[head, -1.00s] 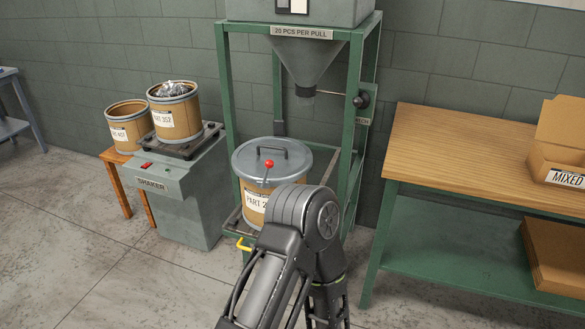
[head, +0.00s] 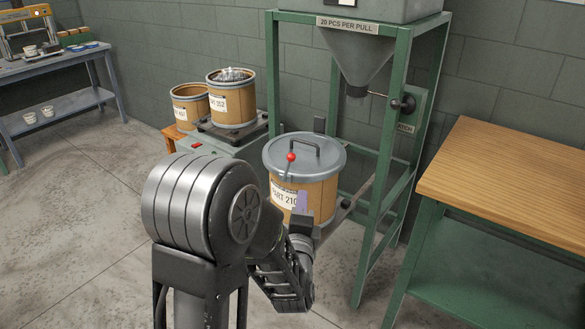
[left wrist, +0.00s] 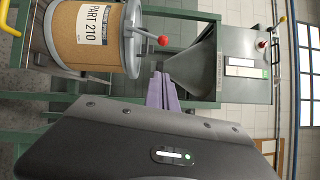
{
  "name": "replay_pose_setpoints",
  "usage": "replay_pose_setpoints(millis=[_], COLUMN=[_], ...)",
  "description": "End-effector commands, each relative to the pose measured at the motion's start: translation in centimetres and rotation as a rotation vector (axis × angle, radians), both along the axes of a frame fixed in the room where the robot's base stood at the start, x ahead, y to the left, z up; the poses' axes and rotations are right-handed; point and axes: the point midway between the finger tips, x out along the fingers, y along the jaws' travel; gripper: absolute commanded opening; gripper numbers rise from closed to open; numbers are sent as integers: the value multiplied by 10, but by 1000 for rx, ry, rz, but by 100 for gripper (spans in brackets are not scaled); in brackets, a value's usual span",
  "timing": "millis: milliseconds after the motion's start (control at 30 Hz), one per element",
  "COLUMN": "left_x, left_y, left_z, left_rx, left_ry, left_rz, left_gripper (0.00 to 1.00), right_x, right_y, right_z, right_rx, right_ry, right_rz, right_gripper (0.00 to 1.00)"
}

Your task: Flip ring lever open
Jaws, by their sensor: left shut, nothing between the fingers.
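The drum labelled PART 210 (head: 318,198) stands upright under the hopper with its grey lid (head: 305,150) on. The ring lever with its red knob (head: 291,157) stands up at the lid's front rim. In the left wrist view, turned sideways, the lever's red knob (left wrist: 163,41) sticks out past the rim of the drum (left wrist: 92,38). My left gripper (head: 302,199) is in front of the drum, below the lid's rim, with purple fingers. Its fingers (left wrist: 161,90) are shut and empty, apart from the knob. My right gripper is not in view.
The green hopper frame (head: 386,160) stands around and behind the drum. A wooden-topped bench (head: 500,185) is at the right. A blue-grey table (head: 60,70) is far left. The left floor is clear.

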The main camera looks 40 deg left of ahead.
Motion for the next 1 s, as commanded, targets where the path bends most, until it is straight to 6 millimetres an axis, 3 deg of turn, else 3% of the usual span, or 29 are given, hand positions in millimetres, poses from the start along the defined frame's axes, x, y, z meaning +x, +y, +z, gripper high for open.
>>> replay_pose_setpoints(millis=[367,533,1000], left_x=[2,13,85], left_y=[0,6,53], left_z=[-1,-1,3], left_rx=[2,3,4], left_ry=[4,3,4], left_rz=[-2,-3,-3], left_gripper=[0,0,0], right_x=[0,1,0], right_y=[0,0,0], right_z=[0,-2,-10], right_rx=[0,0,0], right_ry=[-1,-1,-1], right_rz=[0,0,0], right_gripper=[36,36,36])
